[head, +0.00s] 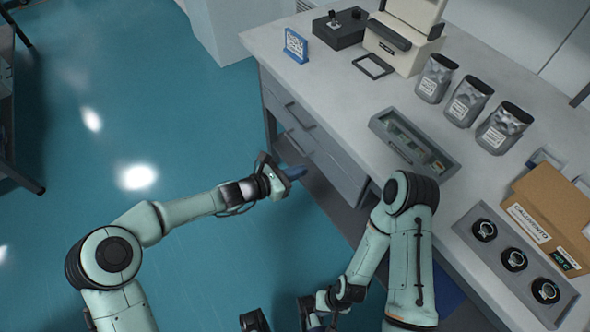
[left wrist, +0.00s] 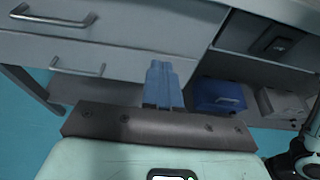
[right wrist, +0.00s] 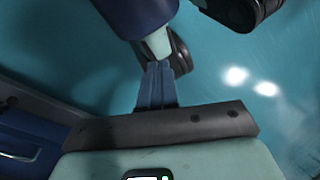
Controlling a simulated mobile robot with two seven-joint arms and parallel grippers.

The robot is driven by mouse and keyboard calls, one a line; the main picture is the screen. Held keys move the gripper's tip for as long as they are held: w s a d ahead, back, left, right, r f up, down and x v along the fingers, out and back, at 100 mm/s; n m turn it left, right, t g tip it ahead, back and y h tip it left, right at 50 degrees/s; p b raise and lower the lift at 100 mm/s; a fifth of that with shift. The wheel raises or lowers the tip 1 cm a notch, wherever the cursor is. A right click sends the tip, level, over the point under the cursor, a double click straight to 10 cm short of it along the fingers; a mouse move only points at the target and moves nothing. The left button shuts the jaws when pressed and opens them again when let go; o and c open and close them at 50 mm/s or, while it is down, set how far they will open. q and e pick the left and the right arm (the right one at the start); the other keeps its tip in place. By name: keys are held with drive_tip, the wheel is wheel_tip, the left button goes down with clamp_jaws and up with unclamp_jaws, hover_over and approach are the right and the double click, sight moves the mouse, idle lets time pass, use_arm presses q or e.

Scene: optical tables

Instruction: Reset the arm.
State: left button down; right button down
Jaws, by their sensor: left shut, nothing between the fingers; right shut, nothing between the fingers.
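My left gripper (head: 296,173) is at the end of the left arm, over the floor just in front of the drawers of the workbench (head: 335,95). In the left wrist view its blue fingers (left wrist: 163,85) are together, with nothing between them, pointing at the drawer fronts. My right arm bends down beside the bench, and its gripper is low and hard to make out in the head view. In the right wrist view its blue fingers (right wrist: 156,85) are together and empty, close to dark parts of my own body above the teal floor.
On the bench stand several things: a grey tray (head: 452,168), silver pouches (head: 467,103), a cardboard box (head: 560,205), a tray of round parts (head: 478,212) and a blue sign (head: 296,46). A blue case (left wrist: 219,96) sits below the bench. Open floor lies left.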

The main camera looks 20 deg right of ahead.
use_arm(q)
drive_tip(key=shift+a, duration=0.2)
drive_tip(key=shift+s, duration=0.1)
drive_tip(key=s+a+f+m+g+y+p, duration=0.55)
drive_tip(key=s+a+f+m+y, duration=0.2)
drive_tip(key=s+a+f, duration=0.95)
drive_tip(key=s+a+m+y+p, duration=0.1)
drive_tip(key=s+a+m+p, duration=0.1)
drive_tip(key=s+a+m, duration=0.2)
drive_tip(key=s+a+f+m+y+p, duration=0.1)
drive_tip(key=s+a+m+p, duration=0.2)
drive_tip(key=s, duration=0.7)
drive_tip(key=a+m, duration=0.2)
drive_tip(key=m, duration=0.1)
drive_tip(key=shift+y, duration=0.35)
drive_tip(key=shift+w+d+f, duration=0.1)
drive_tip(key=shift+d, duration=0.05)
